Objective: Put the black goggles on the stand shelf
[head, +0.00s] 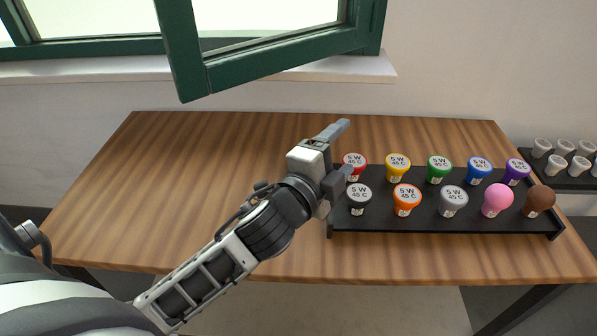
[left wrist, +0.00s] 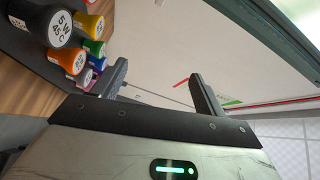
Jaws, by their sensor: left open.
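No black goggles and no stand shelf can be made out in either view. My left gripper (head: 343,157) is open and empty, above the table at the left end of the black bulb rack (head: 440,220). In the left wrist view its two fingers (left wrist: 158,88) stand apart with nothing between them, and several bulbs show beyond them at the upper left. My right gripper is not in view.
The rack holds several coloured bulbs, including a pink bulb (head: 497,199) and a brown bulb (head: 538,201). A second rack with white cups (head: 563,161) stands at the right. The left of the wooden table (head: 180,190) is clear. A green window frame (head: 270,68) hangs open behind.

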